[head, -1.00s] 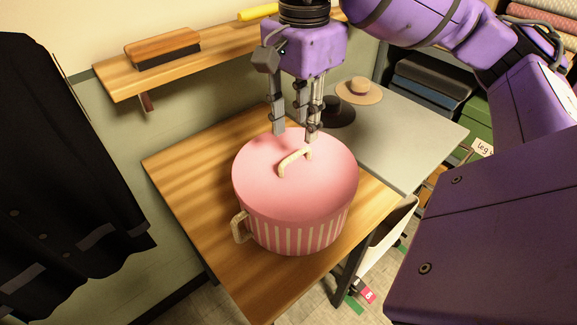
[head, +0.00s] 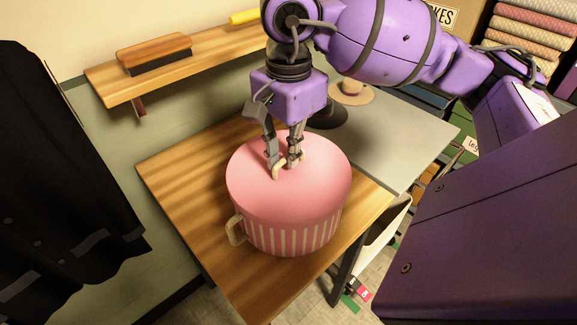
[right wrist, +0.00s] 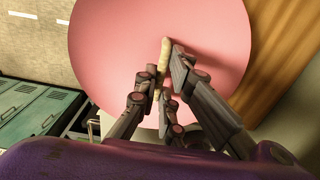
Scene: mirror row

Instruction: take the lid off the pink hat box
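The pink hat box (head: 290,235) stands upright on the wooden table, with cream stripes and a cream side handle. Its plain pink lid (head: 320,185) is on, and also fills much of the right wrist view (right wrist: 110,45). The cream lid handle (head: 277,173) stands up from the lid and shows between the fingers in the right wrist view (right wrist: 163,55). My right gripper (head: 283,163) points down with its fingers on either side of this handle, close to the lid. The fingers look apart, with small gaps beside the handle. My left gripper is out of view.
The wooden table (head: 185,185) has free room left of the box. A grey table (head: 400,140) with a dark hat (head: 328,117) and a tan hat (head: 352,95) adjoins behind. A wall shelf (head: 110,85) holds a brush (head: 155,52). A dark coat (head: 65,190) hangs at left.

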